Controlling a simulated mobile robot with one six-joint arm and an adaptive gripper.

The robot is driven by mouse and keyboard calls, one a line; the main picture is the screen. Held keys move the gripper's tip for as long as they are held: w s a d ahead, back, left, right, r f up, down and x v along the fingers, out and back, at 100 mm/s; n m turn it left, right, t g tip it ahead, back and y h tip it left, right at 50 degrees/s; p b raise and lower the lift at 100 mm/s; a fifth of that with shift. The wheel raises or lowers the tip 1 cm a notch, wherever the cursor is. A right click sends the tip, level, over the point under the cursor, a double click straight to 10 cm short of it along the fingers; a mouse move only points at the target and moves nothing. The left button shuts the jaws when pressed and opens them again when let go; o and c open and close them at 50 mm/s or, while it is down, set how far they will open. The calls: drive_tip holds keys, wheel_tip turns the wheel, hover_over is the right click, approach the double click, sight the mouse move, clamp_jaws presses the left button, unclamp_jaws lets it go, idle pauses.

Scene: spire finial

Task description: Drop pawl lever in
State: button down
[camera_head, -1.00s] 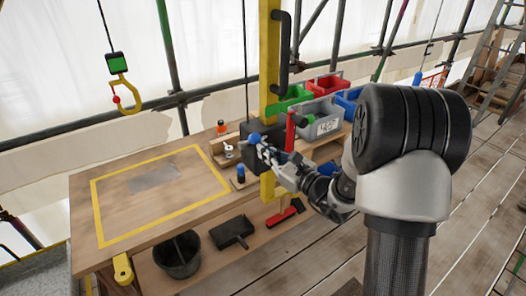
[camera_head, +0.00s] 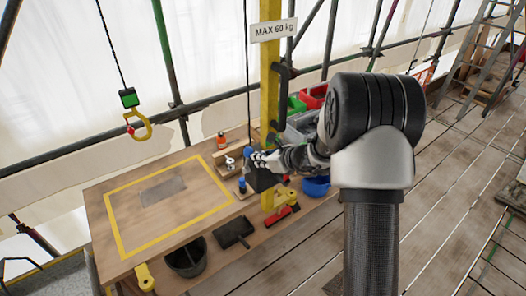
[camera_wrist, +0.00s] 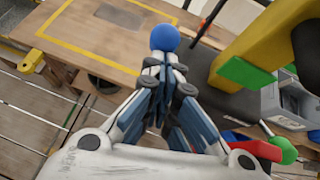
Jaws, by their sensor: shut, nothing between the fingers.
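A lever with a round blue knob (camera_head: 248,152) stands at the dark winch box (camera_head: 262,180) on the yellow post (camera_head: 270,70). I take it for the pawl lever; its shaft is mostly hidden. In the wrist view the blue knob (camera_wrist: 165,38) lies straight beyond the fingertips. My gripper (camera_wrist: 163,68) is shut and empty, its tips right at the near side of the knob. I cannot tell whether they touch it. In the head view my gripper (camera_head: 262,159) reaches in from the right, just beside the knob.
A workbench (camera_head: 110,225) with a yellow outline lies to the left. A red lever (camera_wrist: 250,146) with a green knob (camera_wrist: 284,151) is at the right in the wrist view. A hook (camera_head: 138,125) hangs at the left.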

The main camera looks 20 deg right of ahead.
drive_tip(key=shift+w+a+r+g+p, duration=0.35)
drive_tip(key=shift+w+p, duration=0.3)
drive_tip(key=shift+p, duration=0.35)
drive_tip(key=shift+w+a+r+g+p, duration=0.1)
drive_tip(key=shift+w+r+g+p, duration=0.25)
drive_tip(key=shift+w+p, duration=0.5)
drive_tip(key=shift+s, duration=0.2)
